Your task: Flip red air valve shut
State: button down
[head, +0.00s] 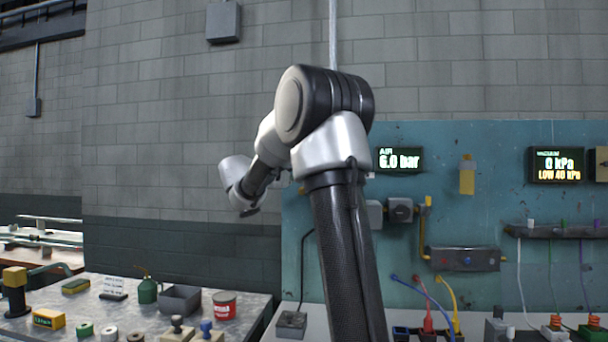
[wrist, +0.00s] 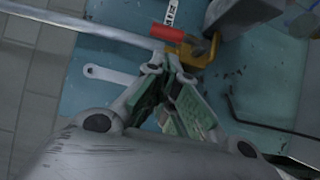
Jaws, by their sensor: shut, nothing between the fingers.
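The red air valve handle (wrist: 168,33) shows at the top of the wrist view. It is a short red lever joined to a yellow fitting (wrist: 203,50). My gripper (wrist: 166,68) is just below the red handle in that picture, shut and empty. Its fingertips look close to the handle and the fitting; I cannot tell whether they touch. In the head view my arm covers part of the blue panel, and I cannot make out the red handle or my gripper there.
The blue panel (head: 485,215) carries an air display (head: 399,160) reading 6.0 bar and a vacuum display (head: 557,166). In the wrist view, a grey pipe (wrist: 85,25) runs in from the left and a wrench-like shape (wrist: 108,75) lies beside the fingers. A cluttered bench (head: 245,303) stands at left.

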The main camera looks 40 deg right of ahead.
jog(key=d, duration=0.7)
jog(key=shift+w+d, duration=0.2)
jog(key=shift+w, duration=0.25)
jog(key=shift+s+d+r+m+y, duration=0.3)
jog(key=shift+s+m+y, duration=0.1)
jog(key=shift+m, duration=0.2)
jog(key=s+d+f+m+t+y, duration=0.3)
jog(key=s+d+m+y, duration=0.4)
jog(key=s+m, duration=0.1)
jog(key=shift+s+m+t, duration=0.25)
jog(key=shift+m+t, duration=0.15)
dwell(0.7)
jog(key=shift+d+f, duration=0.15)
dwell(0.5)
